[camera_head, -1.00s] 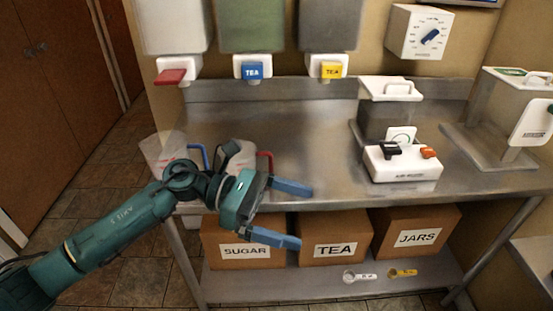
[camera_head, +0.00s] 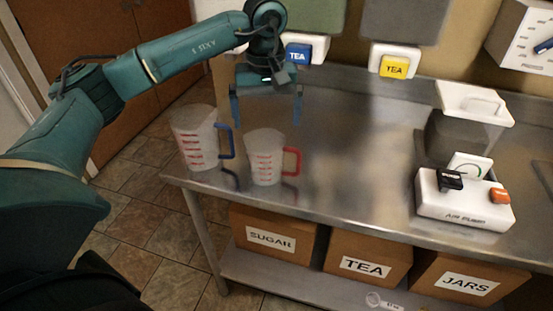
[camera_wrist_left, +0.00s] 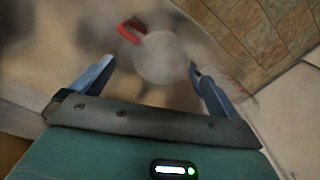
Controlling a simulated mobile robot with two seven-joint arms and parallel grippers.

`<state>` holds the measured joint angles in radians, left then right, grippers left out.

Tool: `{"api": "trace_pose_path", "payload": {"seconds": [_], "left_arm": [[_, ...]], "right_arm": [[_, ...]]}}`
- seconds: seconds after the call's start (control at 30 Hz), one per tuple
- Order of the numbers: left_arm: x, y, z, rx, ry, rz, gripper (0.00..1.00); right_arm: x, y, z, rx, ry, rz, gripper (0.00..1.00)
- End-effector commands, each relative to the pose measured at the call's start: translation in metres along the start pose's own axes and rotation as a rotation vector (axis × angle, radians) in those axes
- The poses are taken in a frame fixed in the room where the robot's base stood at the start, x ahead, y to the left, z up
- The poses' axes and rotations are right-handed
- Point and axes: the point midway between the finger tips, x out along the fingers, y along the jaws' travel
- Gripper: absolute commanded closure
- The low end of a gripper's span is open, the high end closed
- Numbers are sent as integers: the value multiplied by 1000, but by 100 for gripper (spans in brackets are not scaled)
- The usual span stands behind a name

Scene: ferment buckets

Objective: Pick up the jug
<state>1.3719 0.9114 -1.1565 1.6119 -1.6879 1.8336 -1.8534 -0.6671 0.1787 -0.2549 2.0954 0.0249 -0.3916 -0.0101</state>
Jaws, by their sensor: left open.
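Two clear measuring jugs with red markings stand upright near the table's left end. The blue-handled jug (camera_head: 197,140) is at the left, and the red-handled jug (camera_head: 265,158) is just right of it. My left gripper (camera_head: 267,118) is open and empty, its blue fingers pointing down above and behind the jugs, apart from both. In the left wrist view the red-handled jug (camera_wrist_left: 165,57) shows blurred ahead, between the open fingers (camera_wrist_left: 150,72). My right gripper is not in view.
The metal table (camera_head: 345,150) is clear in the middle. Dispensers with a blue tap (camera_head: 298,54) and a yellow tap (camera_head: 394,67) hang behind. Labelled boxes (camera_head: 270,232) sit on the lower shelf.

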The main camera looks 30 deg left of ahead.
Motion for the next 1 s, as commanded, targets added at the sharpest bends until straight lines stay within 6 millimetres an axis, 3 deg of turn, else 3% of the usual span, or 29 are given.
{"api": "trace_pose_path", "payload": {"seconds": [0.2,0.47,0.7,1.0], "left_arm": [[37,0,1,1,-2,0,0],[56,-2,0,-1,-3,1,0],[91,-5,-2,0,-2,2,0],[99,-5,-2,0,-1,4,0]], "right_arm": [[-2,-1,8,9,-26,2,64],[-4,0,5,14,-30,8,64],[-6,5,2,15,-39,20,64],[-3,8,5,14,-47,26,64]]}}
